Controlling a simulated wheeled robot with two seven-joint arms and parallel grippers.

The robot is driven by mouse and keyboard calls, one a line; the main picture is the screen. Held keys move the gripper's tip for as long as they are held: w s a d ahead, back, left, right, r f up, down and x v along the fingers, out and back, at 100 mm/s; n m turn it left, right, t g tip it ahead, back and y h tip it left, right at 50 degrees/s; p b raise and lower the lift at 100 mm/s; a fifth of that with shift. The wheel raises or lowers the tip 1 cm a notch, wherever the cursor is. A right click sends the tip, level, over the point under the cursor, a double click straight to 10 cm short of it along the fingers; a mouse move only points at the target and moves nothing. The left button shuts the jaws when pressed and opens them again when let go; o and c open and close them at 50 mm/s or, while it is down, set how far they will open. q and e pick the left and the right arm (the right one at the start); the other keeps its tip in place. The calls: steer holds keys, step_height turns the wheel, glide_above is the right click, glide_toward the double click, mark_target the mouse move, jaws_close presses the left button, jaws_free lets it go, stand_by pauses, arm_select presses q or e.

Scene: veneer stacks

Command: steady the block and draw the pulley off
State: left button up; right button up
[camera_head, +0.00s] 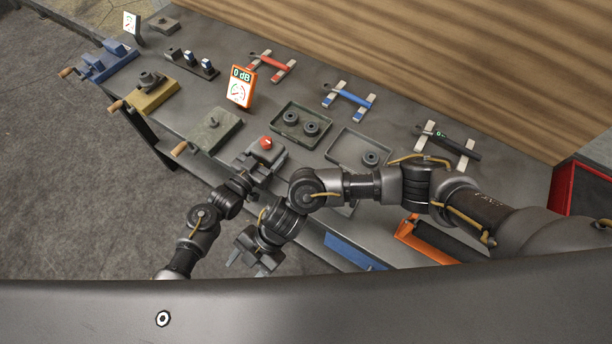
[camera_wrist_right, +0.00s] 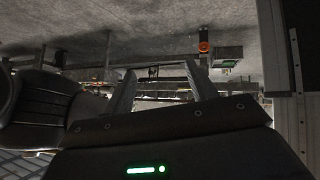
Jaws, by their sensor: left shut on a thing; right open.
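My left gripper (camera_head: 242,184) is at the front edge of the bench, shut on a grey block with a red knob (camera_head: 266,143); its fingertips are hard to make out. My right gripper (camera_head: 250,262) hangs lower, in front of the bench, open and empty. Its two spread fingers show in the right wrist view (camera_wrist_right: 160,82) with nothing between them. Grey pulleys (camera_head: 311,129) lie in a dark green tray (camera_head: 284,136), and one pulley (camera_head: 370,159) lies in a grey tray (camera_head: 346,148). A round grey part (camera_head: 149,78) sits on a yellow block (camera_head: 152,98).
A grey-green block (camera_head: 215,132) and a blue block (camera_head: 108,64) have wooden handles. An orange-framed 0 dB gauge (camera_head: 240,88) stands mid-bench. Red (camera_head: 268,66) and blue (camera_head: 347,99) tools rest on supports at the back. An orange bin (camera_head: 420,242) is at the front right.

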arm_select(q)
steer(key=shift+w, duration=0.1)
arm_select(e)
steer(key=w+d+r+t+h, duration=0.2)
steer(key=w+d+r, duration=0.25)
steer(key=w, duration=0.35)
steer(key=w+d+r+t+h, duration=0.1)
steer(key=w+d+r+h, duration=0.2)
steer(key=w+d, duration=0.4)
steer(key=w+d+r+t+h, duration=0.2)
steer(key=w+d+r, duration=0.25)
steer(key=w, duration=0.55)
steer(key=shift+n, duration=0.3)
steer(key=shift+s+d+f, duration=0.1)
steer(key=shift+f, duration=2.2)
steer(key=shift+s+d+f, duration=0.1)
steer(key=shift+f, duration=2.15)
steer(key=c, duration=1.2)
steer(key=shift+r, duration=0.1)
steer(key=shift+r, duration=0.1)
steer(key=shift+r, duration=1.7)
